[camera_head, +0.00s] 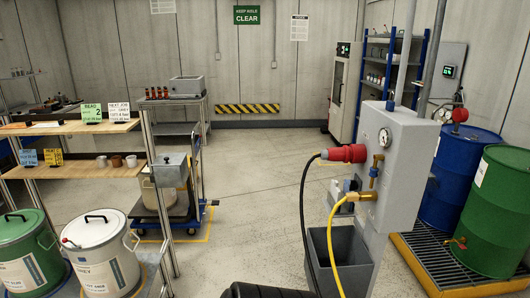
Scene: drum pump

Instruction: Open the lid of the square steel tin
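A small grey square metal box (168,169) is at the right end of the wooden shelf, in front of a cream bucket. It may be the square steel tin; its lid cannot be made out clearly. A larger grey metal box (186,86) stands on the steel cart at the back, and I cannot tell whether it has a lid. Neither of my grippers is recognisable in the head view. A dark rounded shape at the bottom edge cannot be identified.
Left are wooden shelves (95,171) and lidded drums, green (22,232) and white (97,232). A blue trolley (197,205) stands beside them. Right is a grey pump post (400,170) with hoses, then blue (452,185) and green (493,220) barrels. The middle floor is clear.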

